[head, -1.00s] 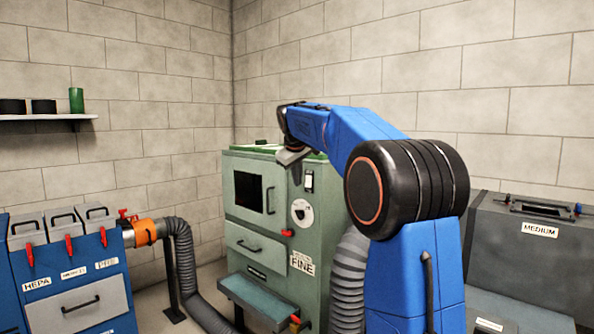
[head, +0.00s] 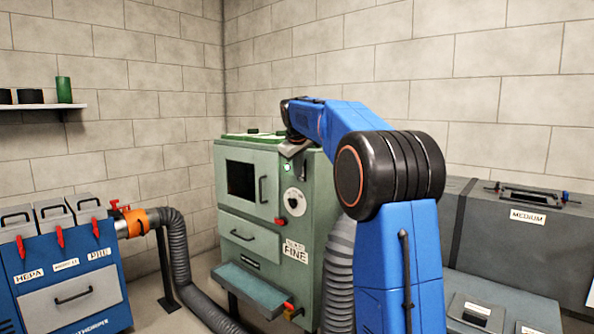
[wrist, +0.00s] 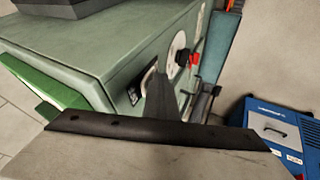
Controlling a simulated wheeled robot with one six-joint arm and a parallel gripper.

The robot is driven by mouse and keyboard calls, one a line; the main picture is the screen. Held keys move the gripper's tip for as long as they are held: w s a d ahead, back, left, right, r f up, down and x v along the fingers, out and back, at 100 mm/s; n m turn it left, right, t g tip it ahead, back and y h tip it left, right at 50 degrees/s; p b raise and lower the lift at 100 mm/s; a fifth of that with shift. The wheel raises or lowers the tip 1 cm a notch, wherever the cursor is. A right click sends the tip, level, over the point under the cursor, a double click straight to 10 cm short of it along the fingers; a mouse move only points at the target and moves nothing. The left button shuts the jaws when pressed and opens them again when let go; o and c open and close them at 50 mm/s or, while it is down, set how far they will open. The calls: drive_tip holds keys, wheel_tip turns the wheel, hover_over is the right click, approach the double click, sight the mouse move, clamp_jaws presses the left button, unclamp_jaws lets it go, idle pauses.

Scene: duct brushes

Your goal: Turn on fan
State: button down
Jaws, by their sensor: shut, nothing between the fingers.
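The green cabinet labelled FINE (head: 232,212) stands in the middle of the head view. A small bright green indicator (head: 287,168) shows on its front, upper right, above a round white dial (head: 294,202). My gripper (head: 298,160) is shut and empty, at the cabinet's upper front just right of the indicator. It covers the spot where the rocker switch sits, so the switch is hidden in the head view. In the wrist view my dark gripper finger (wrist: 160,98) is close to the cabinet front, beside small fittings. I cannot tell whether it touches the switch.
A grey hose (head: 178,250) joins the blue HEPA unit (head: 35,262) at left. The grey MEDIUM machine (head: 490,235) stands at right. A red-knobbed fitting (wrist: 182,57) sticks out from the cabinet near my finger. A shelf (head: 40,106) is on the left wall.

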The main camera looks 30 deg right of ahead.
drive_tip(key=shift+r, duration=0.2)
drive_tip(key=shift+r, duration=0.65)
